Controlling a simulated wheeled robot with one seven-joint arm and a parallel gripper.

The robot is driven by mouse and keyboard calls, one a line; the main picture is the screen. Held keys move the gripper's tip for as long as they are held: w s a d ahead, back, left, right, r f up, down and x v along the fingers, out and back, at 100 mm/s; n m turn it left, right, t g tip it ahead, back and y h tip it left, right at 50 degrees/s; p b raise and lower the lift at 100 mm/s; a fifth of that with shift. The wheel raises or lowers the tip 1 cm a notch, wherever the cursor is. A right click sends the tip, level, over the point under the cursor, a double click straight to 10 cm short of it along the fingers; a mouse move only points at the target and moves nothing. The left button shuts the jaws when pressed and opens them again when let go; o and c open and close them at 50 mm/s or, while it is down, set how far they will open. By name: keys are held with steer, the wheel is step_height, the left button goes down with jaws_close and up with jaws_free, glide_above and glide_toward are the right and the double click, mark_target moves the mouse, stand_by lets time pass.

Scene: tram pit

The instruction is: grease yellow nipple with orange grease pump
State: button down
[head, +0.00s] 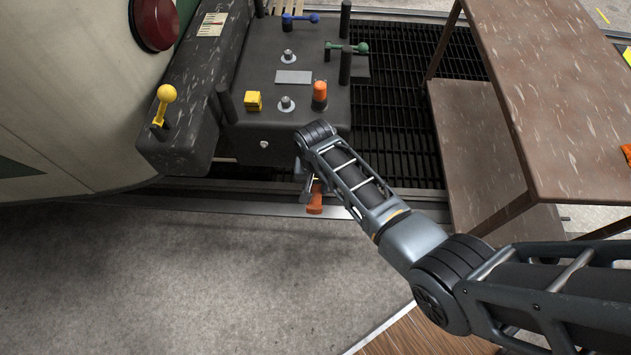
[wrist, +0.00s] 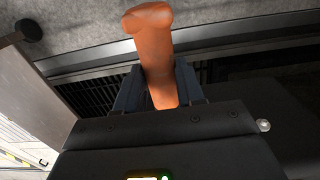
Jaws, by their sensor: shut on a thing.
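My gripper (head: 313,184) hangs in front of the dark machine housing, below and right of its front edge. In the wrist view my gripper (wrist: 158,84) is shut on an orange grip with a rounded, wider end, taken as the orange grease pump (wrist: 152,45). The pump (head: 315,200) shows only partly in the head view; its nozzle cannot be made out. A yellow block (head: 253,101) sits on the housing's near left, beside a silver round fitting (head: 286,103). I cannot tell whether the yellow nipple is this block or a fitting by it.
The housing (head: 293,77) also carries an orange upright cylinder (head: 319,95), a blue lever (head: 299,18) and a green lever (head: 347,47). A yellow-knobbed lever (head: 165,101) stands left. A brown table (head: 550,90) is right, above dark grating (head: 400,110). Grey floor in front is clear.

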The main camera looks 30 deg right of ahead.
mark_target(314, 211)
steer(key=shift+s+a+r+p, duration=0.15)
steer(key=shift+s+a+p, duration=0.5)
steer(key=shift+s+p, duration=0.25)
steer(key=shift+s+a+p, duration=0.65)
steer(key=shift+s+a, duration=0.1)
steer(key=shift+s, duration=0.2)
steer(key=shift+s+a+p, duration=0.65)
steer(key=shift+s+a, duration=0.05)
steer(key=shift+s, duration=0.25)
